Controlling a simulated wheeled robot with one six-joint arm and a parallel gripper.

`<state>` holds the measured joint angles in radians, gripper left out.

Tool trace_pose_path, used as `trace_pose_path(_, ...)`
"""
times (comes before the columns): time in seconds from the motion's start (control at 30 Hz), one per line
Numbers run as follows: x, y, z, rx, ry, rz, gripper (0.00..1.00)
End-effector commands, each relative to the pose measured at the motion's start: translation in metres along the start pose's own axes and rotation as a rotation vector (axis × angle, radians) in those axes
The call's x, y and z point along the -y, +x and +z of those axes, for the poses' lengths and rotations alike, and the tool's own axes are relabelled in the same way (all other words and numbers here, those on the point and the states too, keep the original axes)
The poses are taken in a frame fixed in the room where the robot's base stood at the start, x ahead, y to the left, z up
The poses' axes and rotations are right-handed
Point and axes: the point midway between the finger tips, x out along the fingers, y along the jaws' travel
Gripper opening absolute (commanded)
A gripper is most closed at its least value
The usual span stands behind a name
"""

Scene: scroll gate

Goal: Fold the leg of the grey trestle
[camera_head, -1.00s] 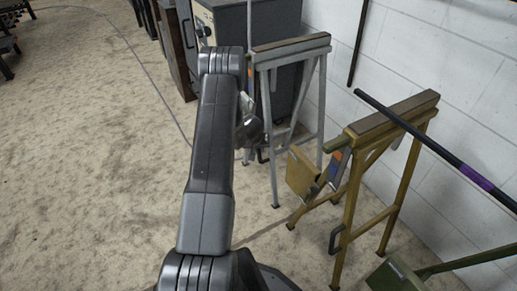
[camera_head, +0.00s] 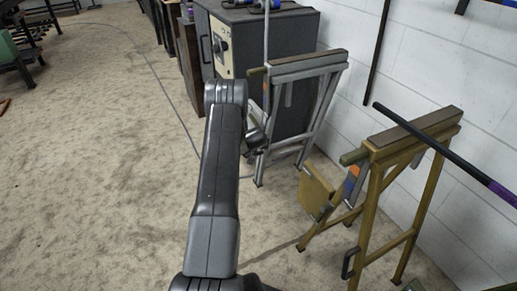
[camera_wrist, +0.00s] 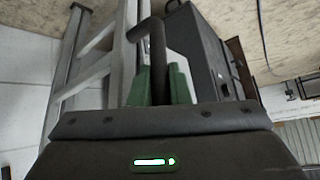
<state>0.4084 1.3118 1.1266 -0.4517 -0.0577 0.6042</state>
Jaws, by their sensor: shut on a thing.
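The grey trestle (camera_head: 309,67) stands upright beside the dark cabinet, with a brown strip on its top beam. In the wrist view its pale grey frame (camera_wrist: 127,50) rises at upper left. My gripper (camera_head: 258,137) is at the trestle's left side, low by its legs, mostly hidden behind my arm. In the wrist view my gripper (camera_wrist: 160,88) is shut around a dark bent handle (camera_wrist: 156,45), between green finger parts. The hinge and the folding leg's full length are hidden, so I cannot tell its angle.
A yellow trestle (camera_head: 415,130) stands at right, with a black and purple bar (camera_head: 440,145) across it. The dark cabinet (camera_head: 270,50) is behind the grey trestle, against the white block wall (camera_head: 430,50). Floor (camera_head: 90,170) at left is clear.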

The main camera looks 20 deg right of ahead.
Motion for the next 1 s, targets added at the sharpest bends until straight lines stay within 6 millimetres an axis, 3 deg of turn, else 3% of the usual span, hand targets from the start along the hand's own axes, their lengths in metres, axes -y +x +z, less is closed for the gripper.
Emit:
trace_pose_path(0.17,0.005,0.0,-0.008,-0.019,-0.003,-0.009,0.0)
trace_pose_path(0.2,0.005,0.0,-0.008,-0.019,-0.003,-0.01,0.24)
trace_pose_path(0.3,0.004,0.0,-0.007,-0.016,-0.003,-0.008,0.37)
trace_pose_path(0.67,0.003,-0.005,-0.005,-0.011,-0.003,-0.005,0.37)
trace_pose_path(0.87,0.003,-0.03,-0.005,-0.011,-0.002,-0.005,0.37)
trace_pose_path(1.0,0.003,-0.06,-0.006,-0.011,-0.002,-0.005,0.37)
